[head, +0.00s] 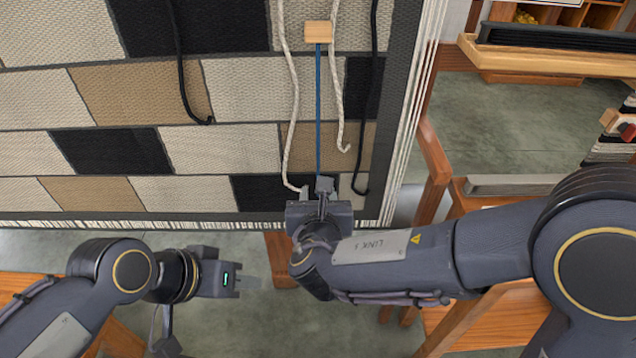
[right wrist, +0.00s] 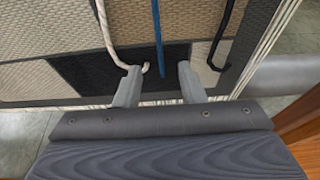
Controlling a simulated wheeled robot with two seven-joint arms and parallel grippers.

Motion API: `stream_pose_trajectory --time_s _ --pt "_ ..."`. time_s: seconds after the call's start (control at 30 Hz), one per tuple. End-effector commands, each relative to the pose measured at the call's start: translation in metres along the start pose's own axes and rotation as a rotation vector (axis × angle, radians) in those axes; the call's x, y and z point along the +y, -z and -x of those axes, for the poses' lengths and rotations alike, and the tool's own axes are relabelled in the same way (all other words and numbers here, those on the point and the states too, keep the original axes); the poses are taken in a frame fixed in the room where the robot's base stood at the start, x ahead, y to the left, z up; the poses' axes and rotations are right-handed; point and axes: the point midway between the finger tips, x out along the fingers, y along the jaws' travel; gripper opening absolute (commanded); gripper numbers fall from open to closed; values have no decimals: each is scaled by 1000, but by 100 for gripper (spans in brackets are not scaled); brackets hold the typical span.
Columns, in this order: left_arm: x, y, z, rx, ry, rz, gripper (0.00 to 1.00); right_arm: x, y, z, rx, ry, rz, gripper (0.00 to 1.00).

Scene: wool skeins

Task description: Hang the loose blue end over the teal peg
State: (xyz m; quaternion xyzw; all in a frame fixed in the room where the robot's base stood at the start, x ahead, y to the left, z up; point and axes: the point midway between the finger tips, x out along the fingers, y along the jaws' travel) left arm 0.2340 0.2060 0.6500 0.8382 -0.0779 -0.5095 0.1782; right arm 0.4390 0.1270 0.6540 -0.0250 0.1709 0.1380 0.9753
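The blue strand (head: 318,110) hangs straight down the woven panel from a small wooden block (head: 318,32). Its lower end reaches my right gripper (head: 324,186), which partly hides it in the head view. In the right wrist view the blue strand (right wrist: 157,35) ends between the spread fingers of my right gripper (right wrist: 159,68), with gaps on both sides. My left gripper (head: 250,283) is low in the head view, below the panel's fringe and away from the strands; its finger gap cannot be made out. I cannot make out a teal peg in either view.
A white cord (head: 290,90) hangs left of the blue strand, its end near my right gripper. A shorter white cord (head: 339,100) and black cords (head: 185,80) hang nearby. A wooden chair (head: 432,165) and a wooden ledge (head: 550,60) stand right of the panel.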

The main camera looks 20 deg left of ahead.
Motion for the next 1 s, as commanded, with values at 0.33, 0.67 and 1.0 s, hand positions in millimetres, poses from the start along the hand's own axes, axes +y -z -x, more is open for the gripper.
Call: stream_pose_trajectory --time_s 0.33,0.67,1.0 --pt "-5 -6 -11 -1 0 0 36 0 1 -41 -1 2 -2 36" --pt "-6 -6 -12 0 0 0 36 0 0 -48 0 0 -2 36" --pt "-6 -6 -12 0 0 0 36 0 0 -47 0 1 -2 21"
